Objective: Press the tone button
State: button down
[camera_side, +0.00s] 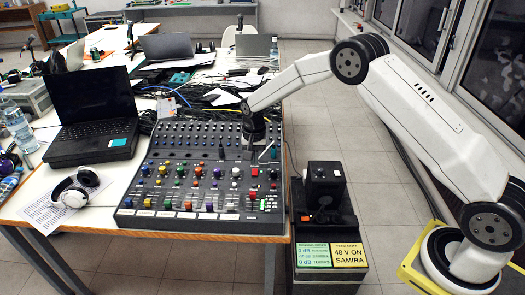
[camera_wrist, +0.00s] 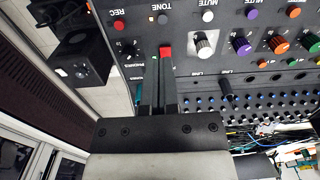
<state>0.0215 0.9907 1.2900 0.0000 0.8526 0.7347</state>
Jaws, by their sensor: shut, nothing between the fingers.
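The mixing console (camera_side: 140,203) lies on the table, with rows of knobs and coloured buttons. In the wrist view, its panel is upside down. Whether the fingers touch the panel cannot be told. In the side view, my gripper (camera_side: 260,152) points down over the right part of the console.
A red button (camera_wrist: 119,25) by the REC label and a pale button (camera_wrist: 208,16) by a MUTE label flank the tone button. A white knob (camera_wrist: 204,45) stands close by. A black box (camera_side: 325,184) stands right of the console. A laptop (camera_side: 92,110) and headphones (camera_side: 76,188) lie left.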

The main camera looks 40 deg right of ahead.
aim_at(254, 185)
jog(key=shift+w+f, duration=0.35)
jog(key=shift+f, duration=0.1)
jog(key=shift+f, duration=0.1)
jog(key=shift+f, duration=3.95)
jog(key=shift+f, duration=0.2)
jog(key=shift+f, duration=0.35)
jog(key=shift+r, duration=0.3)
notch_tip(254, 185, up, 8)
jog(key=shift+r, duration=0.2)
jog(key=shift+r, duration=0.15)
